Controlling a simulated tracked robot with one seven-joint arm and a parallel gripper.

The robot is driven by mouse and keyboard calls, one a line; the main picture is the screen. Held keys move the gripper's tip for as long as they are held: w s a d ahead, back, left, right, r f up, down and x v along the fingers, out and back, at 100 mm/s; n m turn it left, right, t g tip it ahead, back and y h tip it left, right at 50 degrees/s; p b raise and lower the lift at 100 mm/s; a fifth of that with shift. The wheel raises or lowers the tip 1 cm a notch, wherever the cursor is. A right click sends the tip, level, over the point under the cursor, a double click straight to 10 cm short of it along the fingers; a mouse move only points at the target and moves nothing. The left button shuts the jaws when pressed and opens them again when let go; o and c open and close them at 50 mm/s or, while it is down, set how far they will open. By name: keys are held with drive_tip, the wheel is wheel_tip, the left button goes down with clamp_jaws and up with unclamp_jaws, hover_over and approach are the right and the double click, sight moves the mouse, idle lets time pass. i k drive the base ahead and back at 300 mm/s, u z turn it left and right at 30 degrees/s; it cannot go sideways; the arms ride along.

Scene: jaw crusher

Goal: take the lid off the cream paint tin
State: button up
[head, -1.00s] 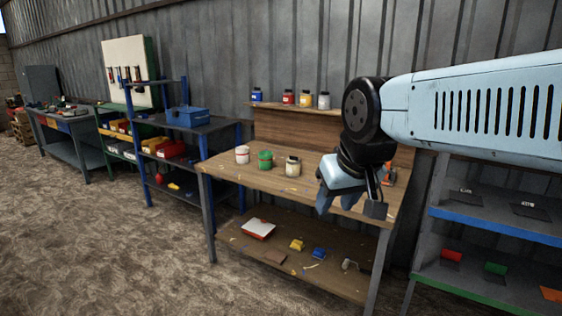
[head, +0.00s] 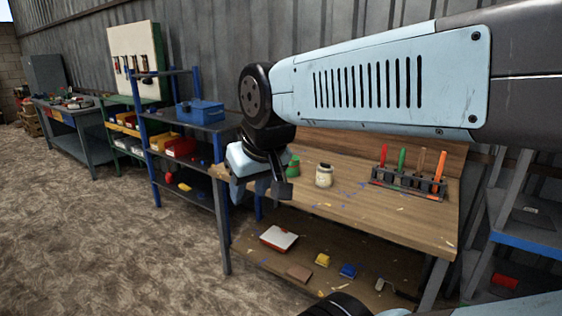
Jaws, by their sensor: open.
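My gripper (head: 272,192) is open and empty. In the picture it is left of the cream tin, over the left end of the bench, fingers pointing down. It is apart from the cream tin. A green tin (head: 294,167) stands between them in the picture, partly hidden by my gripper. The red-and-white tin is not visible now.
A rack of tools with coloured handles (head: 408,181) stands at the bench's back right. The bench's lower shelf holds a white-and-red box (head: 279,238) and small coloured items. A blue-posted shelf (head: 205,128) with a blue toolbox (head: 200,111) is to the left. The bench's front middle is mostly clear.

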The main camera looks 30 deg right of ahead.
sight(325, 167)
drive_tip(key=z, duration=0.35)
drive_tip(key=i, duration=1.35)
drive_tip(key=z, duration=0.7)
drive_tip(key=k, duration=0.9)
drive_tip(key=z, duration=0.15)
drive_tip(key=i, duration=0.9)
drive_tip(key=u, duration=0.05)
